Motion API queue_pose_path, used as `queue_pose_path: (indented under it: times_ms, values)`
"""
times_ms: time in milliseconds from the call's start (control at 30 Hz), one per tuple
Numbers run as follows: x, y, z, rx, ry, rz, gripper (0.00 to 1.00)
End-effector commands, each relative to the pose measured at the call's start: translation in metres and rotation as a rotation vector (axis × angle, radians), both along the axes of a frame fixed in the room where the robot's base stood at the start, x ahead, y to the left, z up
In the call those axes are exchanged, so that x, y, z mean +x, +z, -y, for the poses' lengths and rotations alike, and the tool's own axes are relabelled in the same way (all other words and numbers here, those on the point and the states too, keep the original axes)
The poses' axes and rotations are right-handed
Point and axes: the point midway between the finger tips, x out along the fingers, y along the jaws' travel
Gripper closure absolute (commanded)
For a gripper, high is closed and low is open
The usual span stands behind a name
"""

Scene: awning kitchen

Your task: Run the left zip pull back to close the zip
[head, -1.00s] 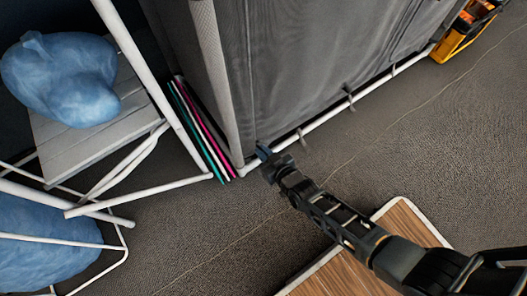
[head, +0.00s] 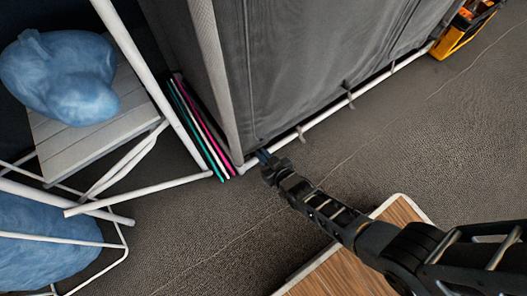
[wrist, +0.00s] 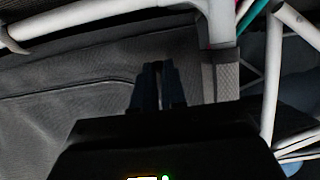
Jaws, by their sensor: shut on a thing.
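The grey fabric cabinet (head: 300,65) stands on a white tube frame, and its front panel fills much of the wrist view (wrist: 70,80). My gripper (head: 262,156) is at the panel's lower left corner, close to the bottom frame tube. In the wrist view my gripper's fingers (wrist: 158,75) are close together against the grey fabric, beside the corner post. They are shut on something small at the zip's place. The zip pull itself is hidden between the fingers. A curved seam line (wrist: 75,77) runs across the panel left of the fingers.
Pink, white and teal flat items (head: 200,128) stand left of the cabinet. A white-framed rack (head: 140,180) with a blue bag (head: 65,75) is further left. A wooden board (head: 350,265) lies below my arm. A yellow crate (head: 455,38) is at upper right. Floor is open at right.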

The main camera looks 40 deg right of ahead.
Motion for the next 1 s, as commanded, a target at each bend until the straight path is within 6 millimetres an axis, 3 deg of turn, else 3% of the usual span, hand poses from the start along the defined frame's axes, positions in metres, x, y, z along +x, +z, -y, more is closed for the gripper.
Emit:
queue_pose_path:
  times_ms: [400, 433, 667, 1000]
  values:
    - [0.0003, -0.0056, -0.0019, 0.003, 0.002, -0.006, 1.0]
    - [0.0002, -0.0058, -0.0019, 0.003, 0.002, -0.007, 0.86]
    - [-0.0001, -0.0049, -0.0016, 0.003, 0.002, -0.004, 0.64]
    - [-0.0052, -0.0001, -0.0014, 0.002, 0.002, -0.003, 0.63]
